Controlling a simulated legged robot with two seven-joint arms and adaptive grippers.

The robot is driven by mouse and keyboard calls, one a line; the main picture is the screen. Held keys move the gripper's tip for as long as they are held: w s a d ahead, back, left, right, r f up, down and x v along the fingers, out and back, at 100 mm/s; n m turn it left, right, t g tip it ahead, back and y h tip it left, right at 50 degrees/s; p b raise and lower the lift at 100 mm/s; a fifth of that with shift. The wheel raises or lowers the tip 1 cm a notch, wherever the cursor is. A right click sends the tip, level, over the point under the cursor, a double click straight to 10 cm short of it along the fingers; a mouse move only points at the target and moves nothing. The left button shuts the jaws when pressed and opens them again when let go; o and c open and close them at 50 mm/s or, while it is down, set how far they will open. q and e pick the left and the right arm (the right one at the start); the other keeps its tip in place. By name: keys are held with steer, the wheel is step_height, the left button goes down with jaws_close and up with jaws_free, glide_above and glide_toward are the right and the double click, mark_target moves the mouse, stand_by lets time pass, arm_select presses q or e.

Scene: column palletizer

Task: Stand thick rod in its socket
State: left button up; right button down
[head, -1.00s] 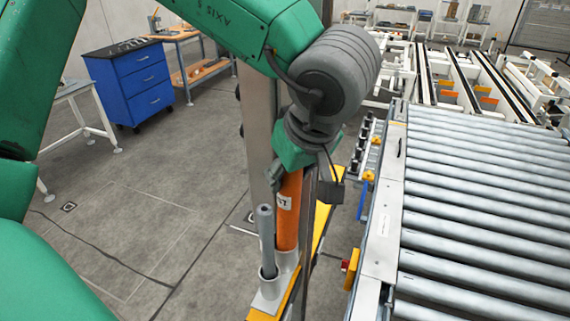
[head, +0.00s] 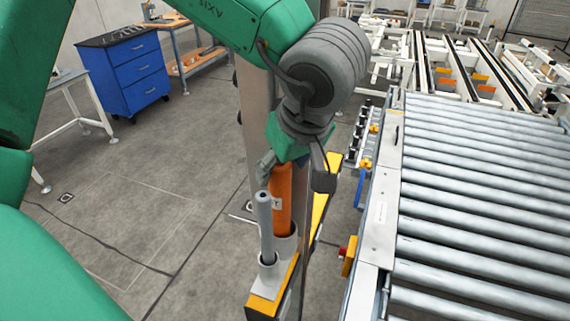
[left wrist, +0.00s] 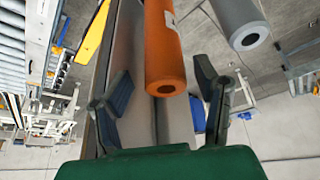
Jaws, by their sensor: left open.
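In the left wrist view the open fingers of my left gripper (left wrist: 164,82) are on either side of the orange rod (left wrist: 163,45), with gaps. The grey rod (left wrist: 237,18) shows to its right. The rod's lower end is hidden in the socket. My right gripper is not in view.
A tall grey post (head: 256,130) stands close behind the rods. A roller conveyor (head: 480,200) with a metal side rail fills the right. A blue drawer cabinet (head: 127,75) and a workbench stand at the back left. The floor on the left is clear.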

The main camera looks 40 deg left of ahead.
arm_select(q)
steer(key=shift+a+r, duration=0.1)
steer(key=shift+r, duration=0.2)
steer(key=v, duration=1.1)
